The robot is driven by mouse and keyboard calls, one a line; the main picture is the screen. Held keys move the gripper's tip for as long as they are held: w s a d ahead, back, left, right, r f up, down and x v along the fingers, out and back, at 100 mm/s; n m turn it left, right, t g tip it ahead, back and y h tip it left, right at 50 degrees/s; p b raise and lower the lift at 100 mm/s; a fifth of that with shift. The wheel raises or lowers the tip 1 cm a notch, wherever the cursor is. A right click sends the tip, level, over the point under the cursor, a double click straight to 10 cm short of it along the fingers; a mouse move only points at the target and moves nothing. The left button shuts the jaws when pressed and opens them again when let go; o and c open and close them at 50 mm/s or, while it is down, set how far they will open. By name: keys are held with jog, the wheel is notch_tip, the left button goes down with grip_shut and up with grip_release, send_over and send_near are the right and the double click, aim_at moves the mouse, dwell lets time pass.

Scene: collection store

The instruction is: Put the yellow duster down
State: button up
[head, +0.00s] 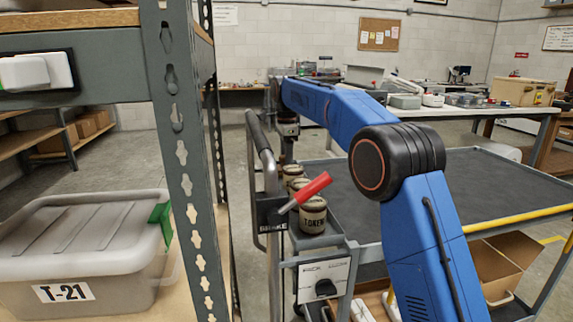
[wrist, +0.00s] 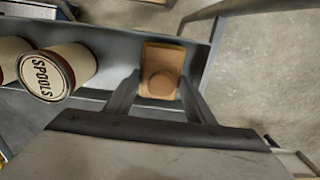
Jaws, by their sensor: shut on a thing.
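My gripper (wrist: 160,90) is shut on a tan-yellow block with a round mark on its face, which I take to be the yellow duster (wrist: 162,56). In the wrist view it shows between the two dark fingers, over the narrow grey tray (wrist: 112,95) of the cart. I cannot tell whether it touches the tray floor. In the head view my gripper (head: 287,150) points down at the tray's far end, partly behind the cart handle. The duster cannot be made out there.
A tin marked SPOOLS (wrist: 62,72) stands left of the duster. A tin marked TOKENS (head: 313,215) stands at the tray's near end. The cart handle (head: 268,170) and red lever (head: 312,190) rise beside it. The dark cart top (head: 490,180) looks bare. A shelf post (head: 180,150) is left.

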jog(key=shift+f, duration=0.15)
jog(key=o, duration=1.4)
jog(key=shift+o, duration=0.2)
notch_tip(320, 180, up, 11)
jog(key=shift+f, duration=0.1)
jog(key=shift+r, duration=0.7)
